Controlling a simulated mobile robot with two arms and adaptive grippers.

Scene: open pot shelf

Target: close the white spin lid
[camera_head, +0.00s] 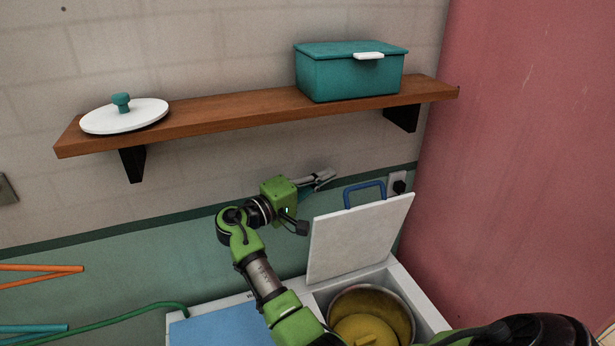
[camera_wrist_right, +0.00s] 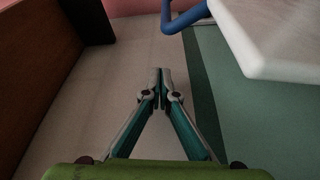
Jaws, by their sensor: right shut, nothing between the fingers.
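The white spin lid (camera_head: 357,240) stands open, tilted up at the back of the white machine (camera_head: 424,305). A blue handle (camera_head: 364,190) is on its upper edge. The lid's corner shows at the upper right of the right wrist view (camera_wrist_right: 275,35), with the handle (camera_wrist_right: 186,18) beyond the fingertips. My right gripper (camera_head: 325,178) is shut and empty, apart from the lid, left of the handle and near the wall. Its closed fingertips also show in the right wrist view (camera_wrist_right: 161,82). My left gripper is not in view.
A metal tub (camera_head: 372,300) with something yellow inside sits below the lid. A wooden shelf (camera_head: 235,113) above holds a teal box (camera_head: 350,75) and a round white lid (camera_head: 125,116). A blue panel (camera_head: 220,325) lies left of the tub. A pink wall (camera_head: 525,160) bounds the right side.

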